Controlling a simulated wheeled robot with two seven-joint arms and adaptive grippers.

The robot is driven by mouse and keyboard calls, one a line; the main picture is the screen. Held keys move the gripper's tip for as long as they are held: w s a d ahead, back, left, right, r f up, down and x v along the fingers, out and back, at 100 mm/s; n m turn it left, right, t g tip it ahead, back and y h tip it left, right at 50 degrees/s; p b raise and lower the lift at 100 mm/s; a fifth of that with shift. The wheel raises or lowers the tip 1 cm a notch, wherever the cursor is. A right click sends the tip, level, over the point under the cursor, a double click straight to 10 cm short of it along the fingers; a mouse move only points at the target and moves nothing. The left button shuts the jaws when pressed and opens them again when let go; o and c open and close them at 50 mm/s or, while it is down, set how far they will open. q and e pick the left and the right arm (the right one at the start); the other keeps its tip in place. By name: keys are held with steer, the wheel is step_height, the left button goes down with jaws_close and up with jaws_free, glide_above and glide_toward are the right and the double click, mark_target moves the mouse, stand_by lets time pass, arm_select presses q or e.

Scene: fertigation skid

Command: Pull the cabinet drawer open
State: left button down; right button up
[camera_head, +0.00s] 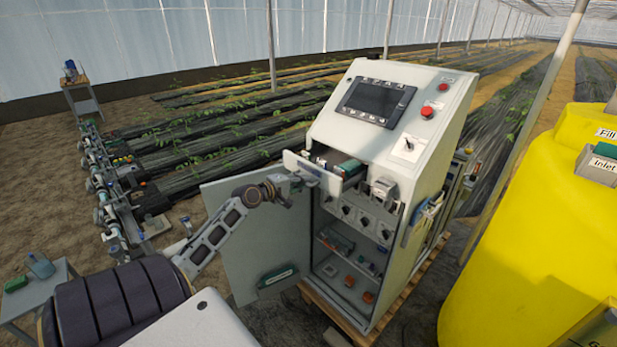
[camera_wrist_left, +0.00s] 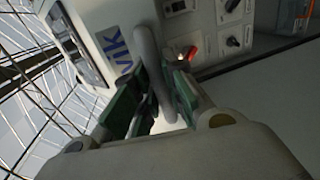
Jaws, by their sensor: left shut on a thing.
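The grey-white cabinet (camera_head: 430,130) stands at the centre with its lower door (camera_head: 260,240) swung open to the left. Its drawer (camera_head: 302,163) sticks out from the cabinet below the screen panel, and green and dark items show inside it behind the white front. My left gripper (camera_head: 296,181) is at the drawer front. In the left wrist view its green-padded fingers (camera_wrist_left: 160,98) are shut on the grey bar handle (camera_wrist_left: 150,62) of the drawer. The gripper partly hides the drawer front's lower edge. My right gripper is not in view.
Switches and small parts fill the open cabinet's shelves below the drawer. The open door stands close to my left arm. A yellow tank (camera_head: 540,220) is at the right. A small table (camera_head: 38,298) is at the lower left, and pipework (camera_head: 105,185) runs behind it.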

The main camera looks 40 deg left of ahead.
arm_select(q)
steer(key=shift+f+v, duration=0.2)
steer(key=shift+v, duration=0.8)
steer(key=shift+d, duration=0.1)
steer(key=c, duration=1.5)
jaws_free()
steer(key=shift+o, duration=0.2)
steer(key=shift+s, duration=0.1)
steer(key=v, duration=1.1)
steer(key=shift+s, duration=0.4)
steer(key=shift+r+m, duration=0.1)
steer(key=shift+m, duration=0.2)
